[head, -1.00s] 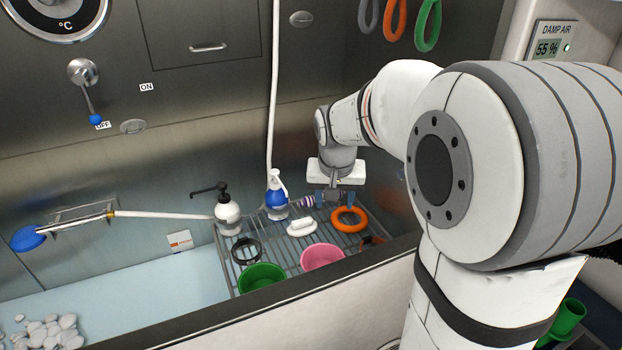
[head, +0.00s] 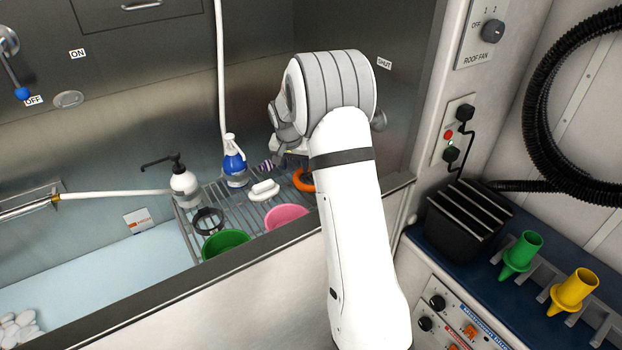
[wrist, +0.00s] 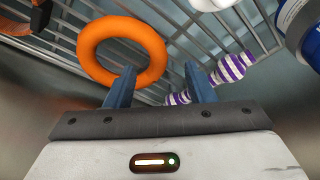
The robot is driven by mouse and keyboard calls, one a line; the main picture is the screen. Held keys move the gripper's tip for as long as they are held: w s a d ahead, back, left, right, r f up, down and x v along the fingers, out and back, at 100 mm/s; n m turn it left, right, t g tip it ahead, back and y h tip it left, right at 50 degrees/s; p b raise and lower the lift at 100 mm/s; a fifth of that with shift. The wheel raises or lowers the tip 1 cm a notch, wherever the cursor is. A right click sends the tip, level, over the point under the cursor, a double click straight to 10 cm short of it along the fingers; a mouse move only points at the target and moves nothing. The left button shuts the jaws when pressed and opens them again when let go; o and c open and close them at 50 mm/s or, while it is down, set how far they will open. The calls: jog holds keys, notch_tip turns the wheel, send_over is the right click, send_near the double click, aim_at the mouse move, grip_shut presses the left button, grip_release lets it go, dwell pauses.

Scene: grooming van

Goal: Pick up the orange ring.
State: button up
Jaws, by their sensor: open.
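The orange ring (head: 303,180) lies on the wire rack (head: 196,222); my arm hides its right part in the head view. In the wrist view the whole ring (wrist: 88,50) shows, up and left of centre. My gripper (wrist: 162,84) is open, its two blue fingers apart with nothing held. The left finger overlaps the ring's near right band, its tip at the edge of the hole; I cannot tell whether they touch. The right finger is clear of the ring. In the head view my arm hides the fingers.
A purple-and-white striped thing (wrist: 232,67) lies right of the ring, partly behind the right finger. A blue-and-white spray bottle (head: 234,165), white soap (head: 263,188), a pink bowl (head: 286,217) and a green bowl (head: 226,243) share the rack.

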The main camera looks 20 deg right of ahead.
aim_at(297, 174)
jog(key=x, duration=0.4)
jog(key=shift+d, duration=0.1)
jog(key=shift+s, duration=0.1)
jog(key=shift+c, duration=0.2)
grip_shut()
